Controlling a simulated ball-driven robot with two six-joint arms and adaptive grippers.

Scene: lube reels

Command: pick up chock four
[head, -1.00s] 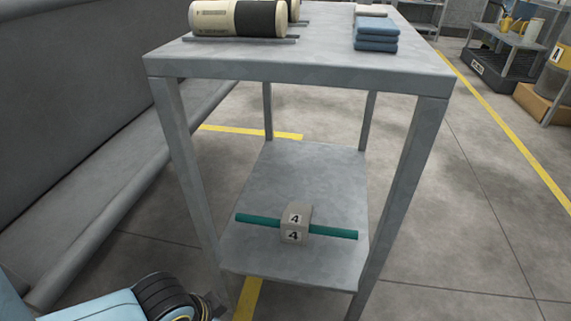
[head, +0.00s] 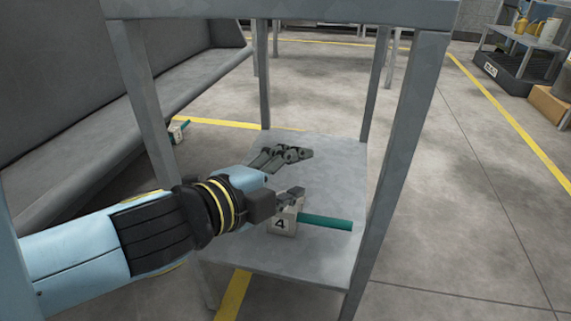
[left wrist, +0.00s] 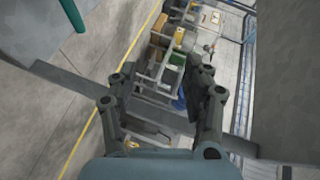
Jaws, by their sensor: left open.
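Chock four (head: 283,224) is a grey block marked 4 with a green bar (head: 326,221) through it. It sits on the lower shelf (head: 340,165) of a grey metal table. My left gripper (head: 304,172) is open and empty over the shelf, just above and behind the block. Its nearer finger overlaps the block's top in the picture; I cannot tell whether they touch. In the left wrist view my gripper (left wrist: 162,85) also shows open, with a teal piece (left wrist: 35,20) in the top left corner. My right gripper is not in view.
The table's legs (head: 400,165) and top edge (head: 290,12) frame the shelf. Another small block with a green bar (head: 178,131) is at the left, behind a leg. A long grey bench-like structure (head: 90,110) runs along the left.

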